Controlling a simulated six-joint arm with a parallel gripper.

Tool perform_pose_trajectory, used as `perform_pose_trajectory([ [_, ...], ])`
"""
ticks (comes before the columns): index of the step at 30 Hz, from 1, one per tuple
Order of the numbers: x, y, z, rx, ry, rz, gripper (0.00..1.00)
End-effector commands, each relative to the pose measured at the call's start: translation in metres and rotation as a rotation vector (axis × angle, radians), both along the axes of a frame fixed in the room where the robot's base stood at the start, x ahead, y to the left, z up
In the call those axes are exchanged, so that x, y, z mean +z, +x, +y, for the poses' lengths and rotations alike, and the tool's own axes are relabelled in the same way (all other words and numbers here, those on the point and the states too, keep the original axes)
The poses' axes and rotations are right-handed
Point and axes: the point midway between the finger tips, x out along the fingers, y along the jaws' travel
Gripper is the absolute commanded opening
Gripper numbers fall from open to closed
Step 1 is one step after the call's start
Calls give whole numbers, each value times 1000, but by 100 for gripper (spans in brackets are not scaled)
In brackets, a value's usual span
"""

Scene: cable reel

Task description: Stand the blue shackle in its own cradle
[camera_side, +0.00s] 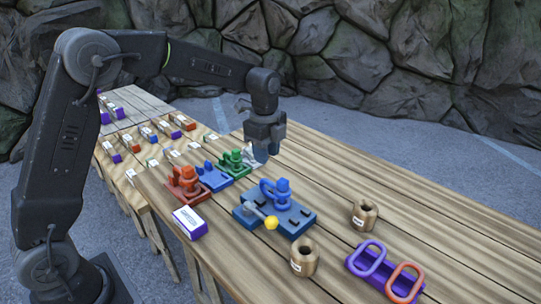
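A blue cradle (214,180) sits in a row between a red-orange cradle with a red-orange piece (184,179) and a green cradle with a green piece (233,161). Only a low blue part shows on the blue cradle. A blue looped piece (267,192), which looks like the blue shackle, is on a blue board (302,217), beside a blue post (283,191). My gripper (261,155) points down behind the board, right of the green cradle and apart from the looped piece. Its fingertips are too small and dark to read.
A yellow-knobbed lever (271,222) is at the board's front. Two wooden spools (364,214) (304,258) stand to its right and front. A purple rack (360,268) holds purple and orange rings. A white-and-purple box (190,222) is at the left edge. The table's back right is clear.

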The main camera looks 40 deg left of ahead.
Motion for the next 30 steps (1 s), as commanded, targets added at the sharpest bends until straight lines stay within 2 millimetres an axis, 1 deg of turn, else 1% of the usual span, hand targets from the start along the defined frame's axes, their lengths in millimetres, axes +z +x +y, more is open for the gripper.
perform_pose_trajectory([
  [1, -10, 7, 1, -38, 0, 16, 34],
  [3, -17, 12, 2, -81, 1, 27, 34],
  [6, -22, 16, 2, -110, 0, 33, 34],
  [11, -31, 16, 2, -114, 0, 36, 34],
  [24, -79, 15, 2, -112, 1, 36, 34],
  [30, -95, 15, 2, -111, 0, 35, 34],
])
